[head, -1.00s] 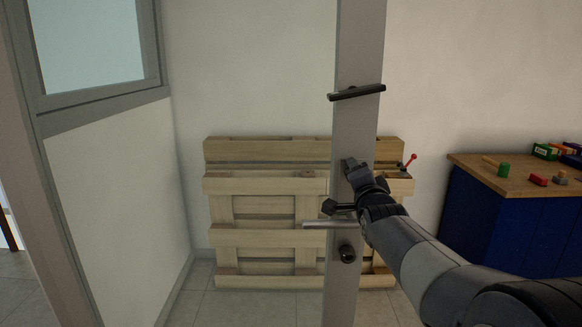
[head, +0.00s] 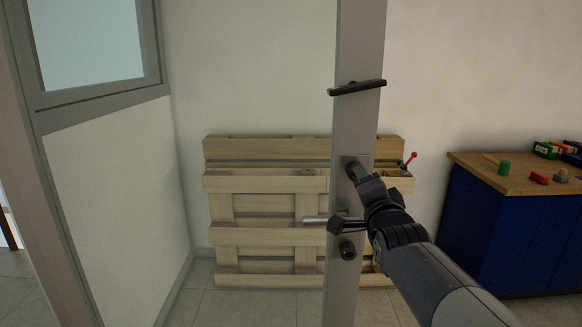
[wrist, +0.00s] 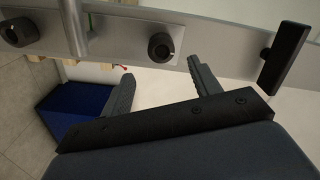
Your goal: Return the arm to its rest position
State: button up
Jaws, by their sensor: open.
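A grey door edge (head: 357,120) stands upright in the middle of the head view. It carries a silver lever handle (head: 318,219) and a black round lock piece (head: 347,250) below it. My gripper (head: 346,198) is in front of the door, close to the handle, with its fingers spread. In the wrist view my gripper (wrist: 160,70) is open with nothing between its fingertips. The door panel (wrist: 215,42) crosses the top there, with the handle (wrist: 75,27) left of the fingers. I cannot tell whether a finger touches the door.
A black bar (head: 357,88) sticks out from the door above my gripper. A wooden pallet (head: 265,237) leans on the wall behind. A blue workbench (head: 520,230) with small coloured items stands at the right. The floor at the lower left is clear.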

jog(key=w+p, duration=0.1)
jog(key=w, duration=0.7)
jog(key=shift+r, duration=0.15)
jog(key=shift+s+n, duration=0.1)
jog(key=shift+n, duration=0.9)
jog(key=n+p, duration=0.1)
jog(key=n, duration=0.1)
jog(key=shift+a+r+n+p, duration=0.1)
jog(key=shift+r+n+p, duration=0.05)
jog(key=shift+n+p, duration=0.2)
jog(key=n+p, duration=0.3)
jog(key=n, duration=0.1)
jog(key=shift+r+n, duration=0.1)
jog(key=shift+n, duration=0.15)
jog(key=s+b, duration=0.1)
jog(key=s, duration=0.5)
jog(key=shift+s, duration=0.35)
jog(key=shift+s+f, duration=0.1)
jog(key=shift+f, duration=0.15)
